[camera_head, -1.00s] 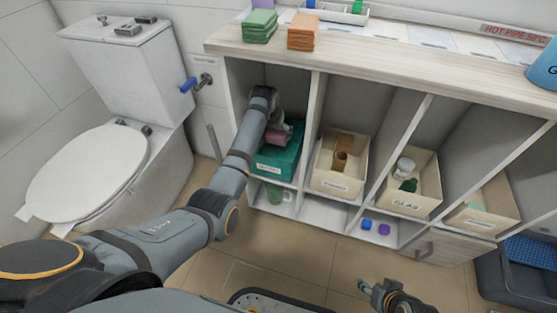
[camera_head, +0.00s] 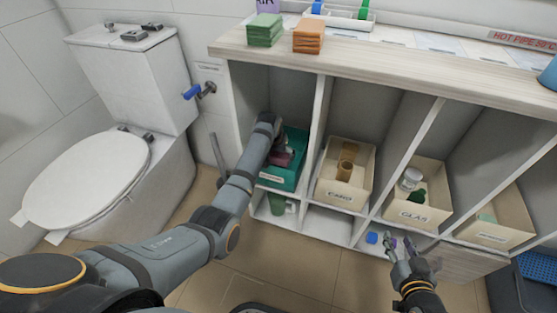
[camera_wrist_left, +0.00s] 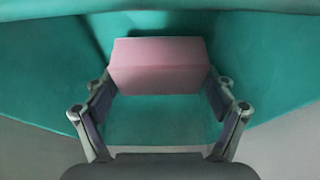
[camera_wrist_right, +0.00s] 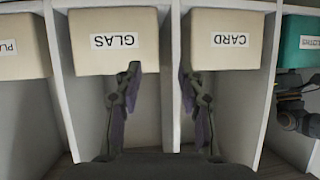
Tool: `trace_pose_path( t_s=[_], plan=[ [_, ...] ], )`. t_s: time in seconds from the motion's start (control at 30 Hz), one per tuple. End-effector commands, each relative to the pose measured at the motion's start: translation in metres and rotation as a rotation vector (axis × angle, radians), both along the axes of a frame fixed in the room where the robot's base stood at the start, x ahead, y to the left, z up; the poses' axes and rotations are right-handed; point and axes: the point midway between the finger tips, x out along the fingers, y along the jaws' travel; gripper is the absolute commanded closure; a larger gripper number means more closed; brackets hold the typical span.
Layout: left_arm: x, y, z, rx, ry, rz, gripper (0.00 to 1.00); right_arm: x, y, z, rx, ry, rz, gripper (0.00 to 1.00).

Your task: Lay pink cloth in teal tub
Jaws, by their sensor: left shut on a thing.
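The teal tub (camera_head: 290,181) sits in the leftmost cubby of the shelf unit. It fills much of the left wrist view (camera_wrist_left: 265,60), and its label shows at the right edge of the right wrist view (camera_wrist_right: 310,43). My left gripper (camera_head: 277,151) is down inside the tub, shut on the pink cloth (camera_head: 283,160). In the left wrist view the cloth (camera_wrist_left: 160,65) is a folded pink block between the fingertips, against teal. I cannot tell whether it touches the tub's floor. My right gripper (camera_head: 408,252) is open and empty in front of the lower shelf.
Cream bins labelled CARD (camera_head: 338,190) and GLAS (camera_head: 412,212) stand right of the tub. A green cup (camera_head: 277,204) is below the tub. A blue cap (camera_head: 372,237) lies on the lower shelf.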

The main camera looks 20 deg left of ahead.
Motion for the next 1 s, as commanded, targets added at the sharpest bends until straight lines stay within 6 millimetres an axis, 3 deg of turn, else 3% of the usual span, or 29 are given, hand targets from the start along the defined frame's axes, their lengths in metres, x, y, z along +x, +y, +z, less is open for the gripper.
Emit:
trace_pose_path(
  t_s=[0.2,0.4,0.5,0.6,0.83,0.87,0.93,1.0],
  plan=[
    [0.0,0.0,-0.016,0.0,0.0,0.0,0.46,0.028,-0.003,0.057,-0.006,-0.249,-0.011,0.6],
    [0.0,0.0,-0.028,0.0,0.001,0.0,0.46,0.04,-0.004,0.114,-0.012,-0.476,-0.018,0.6],
    [0.0,0.0,-0.032,0.0,0.0,0.0,0.46,0.041,-0.004,0.133,-0.013,-0.551,-0.02,0.6],
    [0.0,0.0,-0.033,0.0,-0.001,0.0,0.46,0.042,-0.005,0.143,-0.013,-0.586,-0.02,0.6],
    [0.0,0.0,-0.032,0.0,0.0,0.0,0.46,0.041,-0.005,0.145,-0.013,-0.591,-0.021,0.6],
    [0.0,0.0,-0.033,0.0,0.0,0.0,0.12,0.041,-0.005,0.144,-0.013,-0.591,-0.021,0.6],
    [0.0,0.0,-0.033,0.0,0.0,0.0,0.03,0.041,-0.005,0.144,-0.013,-0.591,-0.021,0.6],
    [0.0,0.0,-0.033,0.0,0.0,0.0,0.0,0.041,-0.005,0.144,-0.013,-0.59,-0.021,0.6]
  ],
)
